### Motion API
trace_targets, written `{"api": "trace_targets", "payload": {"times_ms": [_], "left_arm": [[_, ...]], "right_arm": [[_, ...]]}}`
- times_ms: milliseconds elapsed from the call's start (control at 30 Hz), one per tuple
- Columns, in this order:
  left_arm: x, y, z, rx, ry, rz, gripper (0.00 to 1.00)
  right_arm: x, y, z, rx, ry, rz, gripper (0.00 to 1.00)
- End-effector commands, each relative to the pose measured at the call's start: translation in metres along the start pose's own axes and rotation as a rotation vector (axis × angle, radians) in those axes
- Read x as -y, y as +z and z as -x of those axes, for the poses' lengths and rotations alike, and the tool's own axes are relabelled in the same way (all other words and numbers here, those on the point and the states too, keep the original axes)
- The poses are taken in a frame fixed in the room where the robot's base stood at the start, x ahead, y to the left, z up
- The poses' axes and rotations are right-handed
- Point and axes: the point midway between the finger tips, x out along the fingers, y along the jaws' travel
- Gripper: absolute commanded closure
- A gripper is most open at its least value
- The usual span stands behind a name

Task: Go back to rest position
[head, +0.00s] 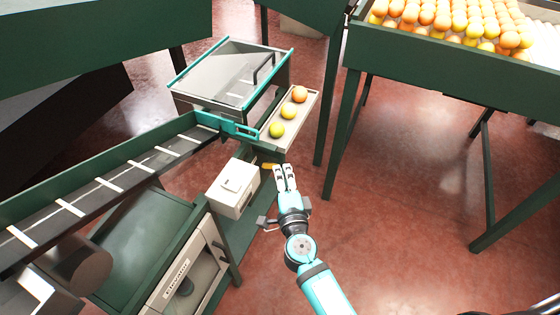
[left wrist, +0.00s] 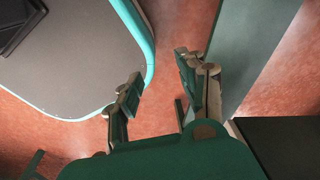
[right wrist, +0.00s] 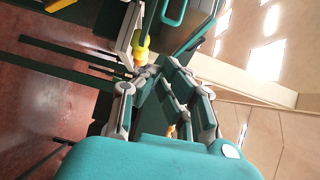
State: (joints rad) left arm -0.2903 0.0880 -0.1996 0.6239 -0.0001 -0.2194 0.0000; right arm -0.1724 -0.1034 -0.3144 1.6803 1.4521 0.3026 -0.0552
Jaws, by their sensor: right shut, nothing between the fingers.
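My right gripper (head: 285,174) reaches into the middle of the head view, above the floor and beside a white box. It is shut and holds nothing; its fingers also show in the right wrist view (right wrist: 150,75). My left gripper (left wrist: 158,78) shows only in the left wrist view. Its two fingers are apart with nothing between them, above a teal-edged grey panel (left wrist: 75,60) and the red floor.
Floor is clear at lower right.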

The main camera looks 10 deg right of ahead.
Motion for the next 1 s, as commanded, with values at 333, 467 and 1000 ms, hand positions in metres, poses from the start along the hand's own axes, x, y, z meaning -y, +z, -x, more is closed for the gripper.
{"api": "trace_targets", "payload": {"times_ms": [333,467,1000], "left_arm": [[-0.008,0.008,0.000,0.010,0.010,0.003,0.60],[-0.010,0.008,0.000,0.011,0.012,0.004,0.60],[-0.011,0.009,0.000,0.013,0.012,0.004,0.60]], "right_arm": [[-0.010,0.001,0.009,0.011,0.014,0.032,1.00],[-0.063,0.008,0.019,0.074,0.084,0.194,1.00],[-0.397,-0.034,0.234,0.758,0.651,1.085,1.00]]}}
